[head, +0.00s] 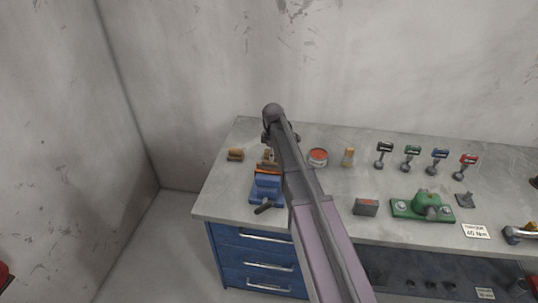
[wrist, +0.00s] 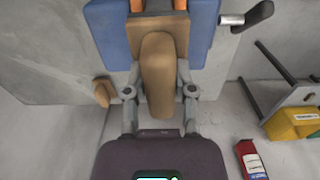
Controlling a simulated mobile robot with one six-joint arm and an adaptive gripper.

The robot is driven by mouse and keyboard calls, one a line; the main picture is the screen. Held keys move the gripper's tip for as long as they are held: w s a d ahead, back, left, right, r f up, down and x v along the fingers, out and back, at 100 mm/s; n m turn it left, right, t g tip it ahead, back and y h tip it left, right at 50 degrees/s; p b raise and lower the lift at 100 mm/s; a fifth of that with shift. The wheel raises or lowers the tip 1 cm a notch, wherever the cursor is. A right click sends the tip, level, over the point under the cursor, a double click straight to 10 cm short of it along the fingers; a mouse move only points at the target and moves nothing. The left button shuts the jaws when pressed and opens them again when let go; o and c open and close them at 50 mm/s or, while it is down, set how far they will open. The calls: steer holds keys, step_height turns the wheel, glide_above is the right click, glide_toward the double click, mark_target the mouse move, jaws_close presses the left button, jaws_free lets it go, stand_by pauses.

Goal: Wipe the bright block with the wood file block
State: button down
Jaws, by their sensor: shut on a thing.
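My gripper (wrist: 160,92) is shut on the wood file block (wrist: 158,78), gripping its rounded brown handle; its wider tan body lies beyond the fingers. The file block also shows in the head view (head: 268,155), partly hidden by my arm. It is over the blue vise (head: 267,188), which has orange jaw strips. In the wrist view the vise (wrist: 108,35) is behind the file block. A pale grey piece between the orange strips (wrist: 158,5) may be the bright block; it is mostly hidden. I cannot tell whether the file block touches it.
Another wooden piece (head: 235,155) lies left of the vise. Right of my arm are a red-topped tin (head: 317,157), a brush (head: 348,157), a grey block (head: 366,207), a green fixture (head: 422,206) and several coloured-head tools. The bench's front-left top (head: 225,200) is clear.

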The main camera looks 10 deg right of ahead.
steer(key=shift+d, duration=0.1)
stand_by(0.3)
steer(key=shift+s+d+f, duration=0.1)
steer(key=shift+s+d, duration=0.2)
steer(key=shift+d, duration=0.45)
steer(key=shift+s+d+f, duration=0.1)
steer(key=shift+s+d, duration=0.15)
steer(key=shift+d, duration=0.5)
steer(key=shift+r, duration=0.15)
steer(key=shift+a, duration=0.15)
steer(key=shift+w+a, duration=0.25)
steer(key=shift+a, duration=0.45)
steer(key=shift+w+a, duration=0.25)
steer(key=shift+a, duration=0.45)
steer(key=shift+a, duration=0.2)
